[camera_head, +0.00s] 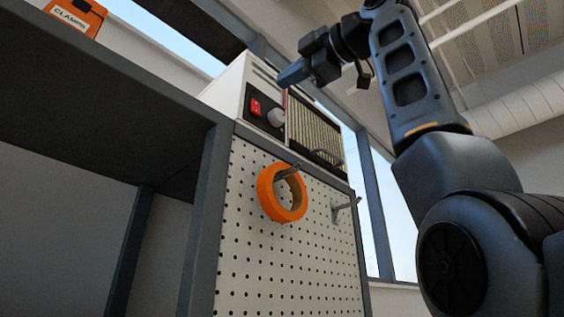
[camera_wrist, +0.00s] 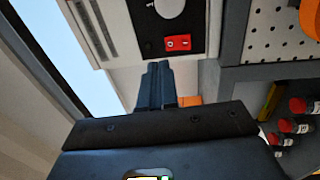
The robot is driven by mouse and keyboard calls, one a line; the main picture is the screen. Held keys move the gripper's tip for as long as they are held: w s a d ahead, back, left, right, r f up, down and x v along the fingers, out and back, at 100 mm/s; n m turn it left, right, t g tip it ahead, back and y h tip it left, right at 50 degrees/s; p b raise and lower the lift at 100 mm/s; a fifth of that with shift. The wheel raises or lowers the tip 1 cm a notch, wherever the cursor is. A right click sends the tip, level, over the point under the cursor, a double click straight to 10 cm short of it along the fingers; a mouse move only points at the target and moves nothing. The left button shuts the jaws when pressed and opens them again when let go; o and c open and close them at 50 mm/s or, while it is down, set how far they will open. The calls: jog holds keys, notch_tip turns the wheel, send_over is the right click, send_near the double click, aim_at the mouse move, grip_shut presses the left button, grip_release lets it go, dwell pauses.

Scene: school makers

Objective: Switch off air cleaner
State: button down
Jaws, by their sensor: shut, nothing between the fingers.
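The air cleaner (camera_head: 233,92) is a white box with a dark front panel, standing on top of the pegboard cabinet in the head view. Its red rocker switch (camera_head: 255,107) sits left of a pale round knob (camera_head: 276,117), and a pleated filter grille (camera_head: 314,130) is to the right. In the wrist view the red switch (camera_wrist: 177,43) shows just beyond my fingertips, with the knob (camera_wrist: 170,8) above it. My gripper (camera_head: 286,77) is shut and empty, above and right of the switch in the head view. In the wrist view its fingers (camera_wrist: 158,70) point toward the panel and appear apart from the switch.
An orange tape roll (camera_head: 282,193) hangs on a pegboard (camera_head: 300,255) hook below the cleaner, with an empty hook (camera_head: 345,209) to its right. An orange clamps box (camera_head: 75,16) is at upper left. Red-capped bottles (camera_wrist: 293,125) show at the wrist view's right.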

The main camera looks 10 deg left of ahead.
jog(key=b+v, duration=0.1)
jog(key=v, duration=0.6)
jog(key=shift+r+b, duration=0.3)
jog(key=shift+r, duration=0.55)
